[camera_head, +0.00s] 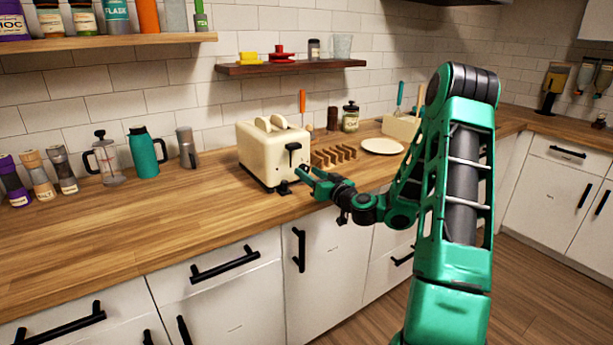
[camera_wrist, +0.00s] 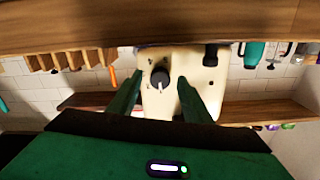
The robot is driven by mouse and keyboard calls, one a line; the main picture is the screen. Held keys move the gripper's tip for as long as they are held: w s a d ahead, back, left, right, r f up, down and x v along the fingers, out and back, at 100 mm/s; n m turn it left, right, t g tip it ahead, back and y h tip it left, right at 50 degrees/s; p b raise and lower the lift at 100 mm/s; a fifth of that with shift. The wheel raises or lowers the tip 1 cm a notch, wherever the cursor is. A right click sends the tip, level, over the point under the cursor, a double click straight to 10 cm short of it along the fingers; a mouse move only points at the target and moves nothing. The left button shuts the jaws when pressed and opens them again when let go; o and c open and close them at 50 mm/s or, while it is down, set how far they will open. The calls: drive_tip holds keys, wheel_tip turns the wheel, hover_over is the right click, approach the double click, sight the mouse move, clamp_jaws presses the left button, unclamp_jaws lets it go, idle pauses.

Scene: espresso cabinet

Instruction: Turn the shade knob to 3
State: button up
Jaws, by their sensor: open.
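The cream toaster (camera_head: 262,150) stands on the wooden counter, and it fills the middle of the wrist view (camera_wrist: 205,84), which is upside down. Its dark round shade knob (camera_wrist: 159,75) has a white pointer that points down in the wrist picture. Small marks surround the knob, too small to read. In the head view a small dark part low on the toaster front (camera_head: 283,187) may be the knob. My green gripper (camera_head: 303,178) is open in front of the toaster. In the wrist view its fingers (camera_wrist: 160,80) appear on either side of the knob; contact cannot be told.
A wooden rack (camera_head: 333,156) and a white plate (camera_head: 382,146) are to the right. A teal jug (camera_head: 145,153) stands left. The front-left counter is clear.

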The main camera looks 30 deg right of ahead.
drive_tip(key=shift+w, duration=0.3)
drive_tip(key=c, duration=1.1)
drive_tip(key=shift+o, duration=0.2)
